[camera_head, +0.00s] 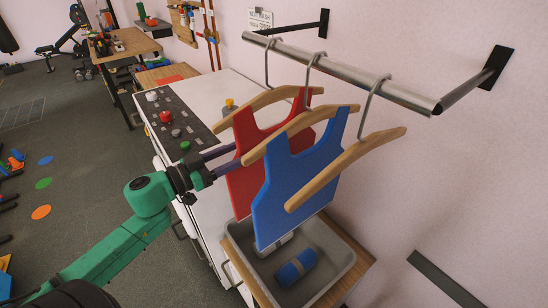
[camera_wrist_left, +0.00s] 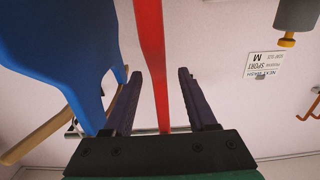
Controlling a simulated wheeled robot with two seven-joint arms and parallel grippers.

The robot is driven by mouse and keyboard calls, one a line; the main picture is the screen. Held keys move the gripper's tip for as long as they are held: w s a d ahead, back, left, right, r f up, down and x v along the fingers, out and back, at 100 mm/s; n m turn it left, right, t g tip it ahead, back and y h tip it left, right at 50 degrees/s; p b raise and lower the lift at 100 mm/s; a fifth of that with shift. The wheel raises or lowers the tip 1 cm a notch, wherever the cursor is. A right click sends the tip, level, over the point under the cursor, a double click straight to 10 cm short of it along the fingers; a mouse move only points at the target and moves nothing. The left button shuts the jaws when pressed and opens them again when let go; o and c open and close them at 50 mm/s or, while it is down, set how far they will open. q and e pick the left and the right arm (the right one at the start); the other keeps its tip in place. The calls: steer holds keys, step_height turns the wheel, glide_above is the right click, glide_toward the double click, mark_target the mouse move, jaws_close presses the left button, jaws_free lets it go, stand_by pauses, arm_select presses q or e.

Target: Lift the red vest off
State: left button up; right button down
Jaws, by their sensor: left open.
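The red vest (camera_head: 246,178) hangs on the farthest wooden hanger (camera_head: 262,99) on the wall rail, partly hidden behind a blue vest (camera_head: 296,180). My left gripper (camera_head: 224,160) comes in from the left at the red vest's left edge. In the left wrist view, the open jaws (camera_wrist_left: 160,78) stand on either side of the red vest (camera_wrist_left: 151,60), which shows edge-on as a narrow strip with gaps to both fingers. The blue vest (camera_wrist_left: 68,45) is left of the jaws there. My right gripper is not in view.
The metal rail (camera_head: 345,75) also carries an empty wooden hanger (camera_head: 350,168) nearest the camera. Below the vests is a grey bin (camera_head: 338,272) with a blue roll (camera_head: 296,268). A white counter (camera_head: 243,90) with a dark control panel (camera_head: 176,118) stands behind.

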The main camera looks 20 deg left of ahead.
mark_target(254, 146)
arm_select(q)
steer(key=x, duration=0.2)
steer(key=p+x, duration=0.1)
steer(key=x, duration=0.1)
steer(key=shift+w+d+r, duration=0.15)
steer(key=shift+r, duration=0.1)
steer(key=shift+w+d+f, duration=0.2)
steer(key=shift+w, duration=0.2)
steer(key=shift+s, duration=0.1)
steer(key=shift+c, duration=0.6)
jaws_close()
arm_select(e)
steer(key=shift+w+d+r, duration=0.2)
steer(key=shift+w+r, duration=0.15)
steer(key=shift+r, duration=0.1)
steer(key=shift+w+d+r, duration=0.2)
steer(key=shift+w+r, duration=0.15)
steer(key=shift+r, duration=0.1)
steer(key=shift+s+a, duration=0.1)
